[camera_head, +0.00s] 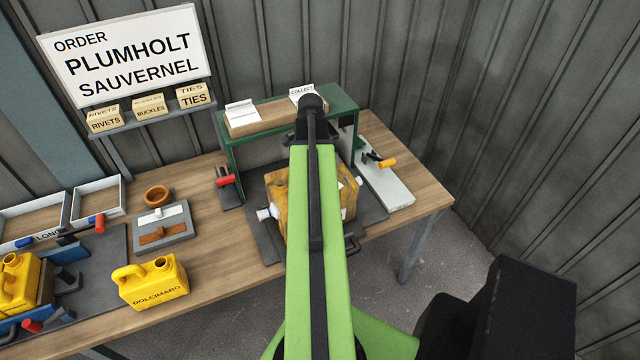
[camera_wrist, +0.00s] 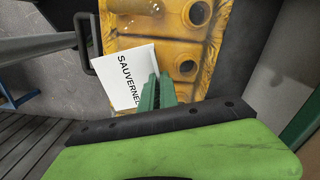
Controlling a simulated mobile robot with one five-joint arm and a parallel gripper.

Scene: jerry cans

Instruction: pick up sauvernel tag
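The white Sauvernel tag (camera_wrist: 126,77) shows in the wrist view, its printed name running down its face. It sits at a slant over the left edge of a yellow can block (camera_wrist: 172,46) and the grey surface beside it. The dark green fingers of my gripper (camera_wrist: 160,82) are close together at the tag's right edge and appear shut on it. They cover part of the tag. In the head view my arm hides the tag and the fingers; the worn yellow block (camera_head: 278,189) shows beside the arm.
A green-framed stand (camera_head: 232,150) surrounds the block, with white cards, one reading COLLECT (camera_head: 302,92), on top. A yellow Dolcimaro can (camera_head: 155,283), trays (camera_head: 98,200) and a grey block (camera_head: 163,228) stand left. An order board (camera_head: 125,55) names Plumholt and Sauvernel. The bench's right end (camera_head: 425,192) is bare.

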